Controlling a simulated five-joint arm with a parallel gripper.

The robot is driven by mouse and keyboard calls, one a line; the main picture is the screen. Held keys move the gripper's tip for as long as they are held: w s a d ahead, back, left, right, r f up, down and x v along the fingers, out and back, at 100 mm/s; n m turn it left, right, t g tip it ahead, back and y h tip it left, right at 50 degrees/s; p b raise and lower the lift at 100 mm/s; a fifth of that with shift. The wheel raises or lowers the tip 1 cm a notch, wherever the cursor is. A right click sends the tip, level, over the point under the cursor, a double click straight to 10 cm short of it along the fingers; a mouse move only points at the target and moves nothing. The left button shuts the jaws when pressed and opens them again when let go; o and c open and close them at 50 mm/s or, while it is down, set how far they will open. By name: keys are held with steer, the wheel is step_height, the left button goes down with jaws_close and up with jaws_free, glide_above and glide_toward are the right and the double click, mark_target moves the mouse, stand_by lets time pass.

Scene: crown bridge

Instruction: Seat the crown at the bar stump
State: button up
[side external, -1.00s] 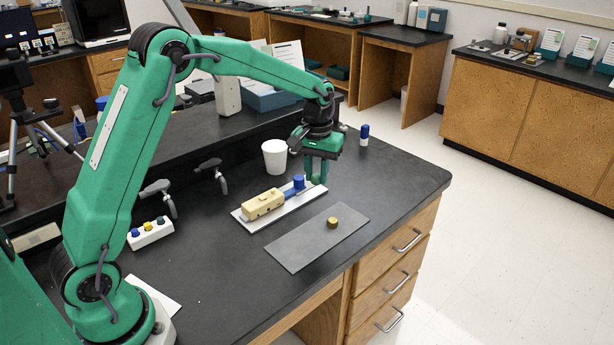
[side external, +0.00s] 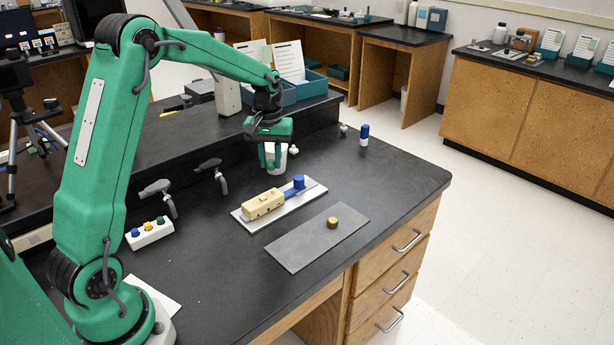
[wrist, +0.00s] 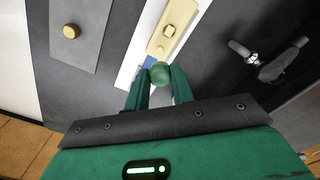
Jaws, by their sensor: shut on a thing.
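My gripper (side external: 274,167) is shut on a small green rounded piece, which shows between the fingertips in the wrist view (wrist: 160,73). I cannot tell if this piece is the crown. The gripper is held over the bench, behind the white plate and in front of a white cup. A beige block (side external: 263,204) lies on the white plate (side external: 245,220). A blue bar (side external: 287,194) runs from its right end to an upright blue cylinder (side external: 299,182). In the wrist view the fingers and green piece hide most of the blue parts.
A brass cylinder (side external: 333,222) stands on a grey mat (side external: 300,245). The white cup (side external: 283,165) is partly hidden by my fingers. A blue-and-white bottle (side external: 364,136) stands at the back right.

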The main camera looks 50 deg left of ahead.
mark_target(273, 190)
steer(key=shift+f, duration=0.15)
steer(key=shift+f, duration=2.75)
steer(key=shift+f, duration=1.15)
steer(key=o, duration=1)
steer(key=shift+o, duration=0.2)
steer(key=shift+r, duration=0.15)
steer(key=shift+r, duration=3.75)
steer(key=shift+r, duration=0.1)
